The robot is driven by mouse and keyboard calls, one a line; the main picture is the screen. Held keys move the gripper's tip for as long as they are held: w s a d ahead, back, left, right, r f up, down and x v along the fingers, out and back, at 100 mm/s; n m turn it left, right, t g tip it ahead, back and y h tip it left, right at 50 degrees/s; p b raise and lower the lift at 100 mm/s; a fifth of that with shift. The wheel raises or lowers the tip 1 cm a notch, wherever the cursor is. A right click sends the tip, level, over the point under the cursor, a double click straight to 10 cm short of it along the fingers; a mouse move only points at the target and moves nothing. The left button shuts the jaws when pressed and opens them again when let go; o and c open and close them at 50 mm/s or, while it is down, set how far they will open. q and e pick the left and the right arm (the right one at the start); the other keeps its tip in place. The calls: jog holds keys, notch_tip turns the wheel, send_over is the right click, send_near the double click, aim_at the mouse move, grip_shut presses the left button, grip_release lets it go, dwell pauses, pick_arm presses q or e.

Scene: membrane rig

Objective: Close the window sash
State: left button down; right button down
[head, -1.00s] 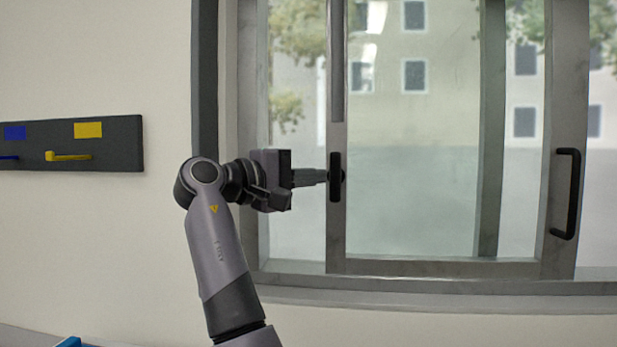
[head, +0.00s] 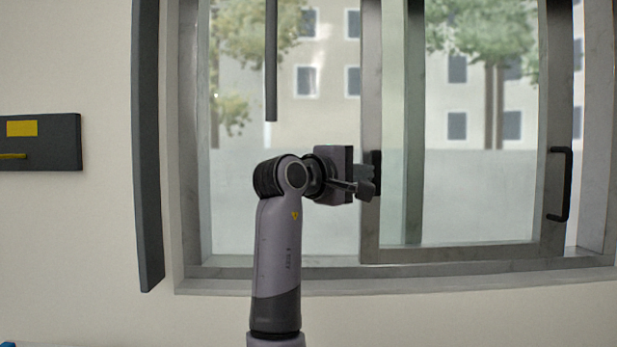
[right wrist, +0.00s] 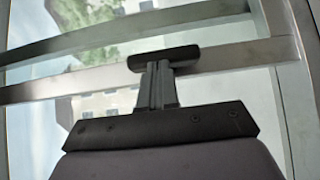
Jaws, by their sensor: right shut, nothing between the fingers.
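The window sash (head: 371,100) is a grey metal-framed pane in the window frame. A wide opening lies to its left, and its right stile (head: 552,110) stands near the right side of the frame. A black handle (head: 376,172) is on its left stile; it also shows in the right wrist view (right wrist: 165,58). My right gripper (head: 366,185) is shut and empty, with its fingertips at that handle. In the right wrist view the closed fingers (right wrist: 158,72) meet the handle, apparently touching it. A second black handle (head: 566,185) is at the right. My left gripper is out of view.
A dark vertical bar (head: 271,60) hangs in front of the opening. A dark post (head: 147,150) stands left of the window frame (head: 190,150). A dark wall panel (head: 60,145) with a yellow peg is at far left. The sill (head: 330,285) runs below.

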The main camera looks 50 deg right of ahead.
send_near(418, 171)
jog(key=s+d, duration=0.2)
jog(key=s, duration=0.1)
pick_arm(q)
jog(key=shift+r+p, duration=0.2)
jog(key=shift+p, duration=0.1)
pick_arm(e)
jog(key=shift+s+d+r, duration=0.15)
jog(key=shift+s, duration=0.15)
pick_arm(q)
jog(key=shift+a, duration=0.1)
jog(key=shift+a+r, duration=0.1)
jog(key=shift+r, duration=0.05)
